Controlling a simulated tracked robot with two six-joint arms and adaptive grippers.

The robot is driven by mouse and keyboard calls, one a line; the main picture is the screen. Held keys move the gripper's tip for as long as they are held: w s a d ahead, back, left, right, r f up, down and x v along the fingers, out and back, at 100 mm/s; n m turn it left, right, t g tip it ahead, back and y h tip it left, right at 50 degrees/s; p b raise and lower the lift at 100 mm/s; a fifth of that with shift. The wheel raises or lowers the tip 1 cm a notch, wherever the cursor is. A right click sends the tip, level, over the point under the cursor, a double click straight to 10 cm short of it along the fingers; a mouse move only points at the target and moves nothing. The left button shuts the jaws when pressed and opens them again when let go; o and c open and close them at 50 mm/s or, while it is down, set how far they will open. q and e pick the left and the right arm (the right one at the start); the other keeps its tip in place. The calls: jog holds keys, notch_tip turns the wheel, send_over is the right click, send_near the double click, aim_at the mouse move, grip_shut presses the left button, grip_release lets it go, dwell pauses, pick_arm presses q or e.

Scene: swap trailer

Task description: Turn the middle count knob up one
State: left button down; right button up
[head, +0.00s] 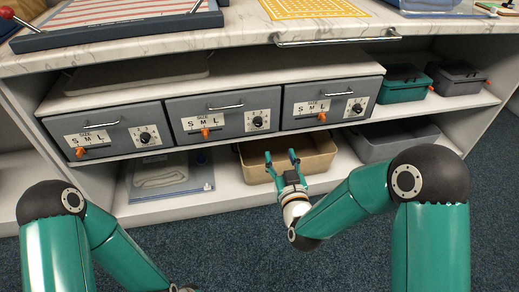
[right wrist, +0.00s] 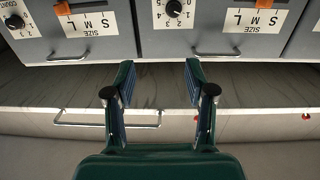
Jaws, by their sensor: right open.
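The middle drawer (head: 225,105) is a grey box front with a handle, an S M L plate with an orange slider (head: 205,133), and a black count knob (head: 258,121) at its right. The right wrist view is upside down and shows this knob (right wrist: 173,8) at its top, with numbers around it; I cannot read its setting surely. My right gripper (head: 281,158) is open and empty, below and a little right of the knob and apart from it. The right wrist view shows its two fingers (right wrist: 160,85) with a gap between them. My left gripper is out of view.
Similar knobs sit on the left drawer (head: 145,138) and right drawer (head: 357,108). A tan bin (head: 315,166) and a grey bin (head: 412,133) stand on the lower shelf. The countertop edge with a metal rail (head: 340,39) overhangs the drawers.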

notch_tip(320, 180, down, 3)
jog(key=a+b, duration=0.2)
jog(key=b, duration=0.4)
send_near(259, 126)
jog(key=shift+y, duration=0.3)
jog(key=w, duration=0.5)
jog(key=w+a, duration=0.1)
jog(key=w, duration=0.2)
jog(key=shift+w, duration=0.35)
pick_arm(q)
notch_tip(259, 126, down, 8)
pick_arm(e)
grip_shut()
